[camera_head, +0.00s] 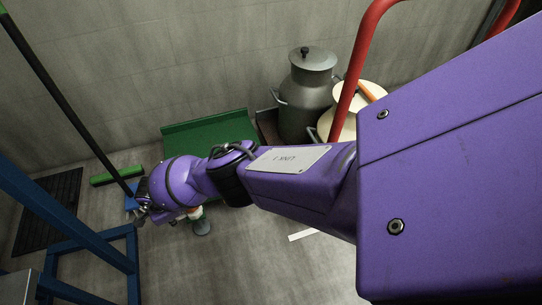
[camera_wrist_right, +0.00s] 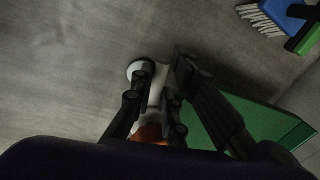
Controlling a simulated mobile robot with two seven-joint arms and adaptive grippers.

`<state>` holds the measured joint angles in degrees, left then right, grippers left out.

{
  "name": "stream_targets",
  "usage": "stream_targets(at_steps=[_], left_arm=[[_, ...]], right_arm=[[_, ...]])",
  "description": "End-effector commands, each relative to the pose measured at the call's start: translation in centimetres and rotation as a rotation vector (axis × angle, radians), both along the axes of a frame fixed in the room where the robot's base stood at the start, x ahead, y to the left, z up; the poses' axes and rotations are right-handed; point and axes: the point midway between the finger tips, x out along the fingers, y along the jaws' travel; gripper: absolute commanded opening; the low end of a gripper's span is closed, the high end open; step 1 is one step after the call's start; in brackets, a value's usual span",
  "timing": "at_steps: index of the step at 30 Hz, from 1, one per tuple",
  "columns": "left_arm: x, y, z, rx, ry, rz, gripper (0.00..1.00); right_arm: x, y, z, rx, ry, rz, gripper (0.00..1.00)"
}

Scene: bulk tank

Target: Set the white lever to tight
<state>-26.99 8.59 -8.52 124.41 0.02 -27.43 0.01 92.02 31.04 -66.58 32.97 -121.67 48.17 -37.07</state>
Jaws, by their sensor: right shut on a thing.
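My right arm reaches from the right across the head view, and its gripper (camera_head: 141,212) is low at the left, partly hidden by the wrist. In the right wrist view the two dark fingers of the right gripper (camera_wrist_right: 160,82) stand close on either side of a narrow whitish part, which looks like the white lever (camera_wrist_right: 157,92). The gripper is shut on it. An orange part (camera_wrist_right: 150,132) lies behind it, and a pale round end (camera_wrist_right: 140,68) shows beside the left finger. No tight marking is readable. My left gripper is not in view.
A green tray-like object (camera_head: 205,132) lies by the wall. Metal milk cans (camera_head: 308,95) stand behind a red rail (camera_head: 352,75). A blue frame (camera_head: 75,240) stands at the left, near a dark floor grate (camera_head: 48,212). A brush with white bristles (camera_wrist_right: 262,20) is at the wrist view's upper right.

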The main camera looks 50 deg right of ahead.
Motion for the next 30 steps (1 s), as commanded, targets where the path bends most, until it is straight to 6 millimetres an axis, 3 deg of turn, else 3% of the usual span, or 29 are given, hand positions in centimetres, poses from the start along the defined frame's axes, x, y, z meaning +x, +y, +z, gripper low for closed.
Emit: stream_targets(at_steps=[12, 29, 30], left_arm=[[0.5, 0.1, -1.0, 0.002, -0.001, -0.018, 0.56], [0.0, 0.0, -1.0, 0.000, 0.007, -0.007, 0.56], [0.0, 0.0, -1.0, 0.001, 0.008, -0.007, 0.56]], right_arm=[[1.4, -0.6, 0.0, 0.000, 0.001, -0.206, 0.00], [1.6, -0.7, 0.0, 0.002, 0.002, -0.241, 0.00], [1.6, -0.7, 0.0, 0.002, 0.002, -0.241, 0.15]])
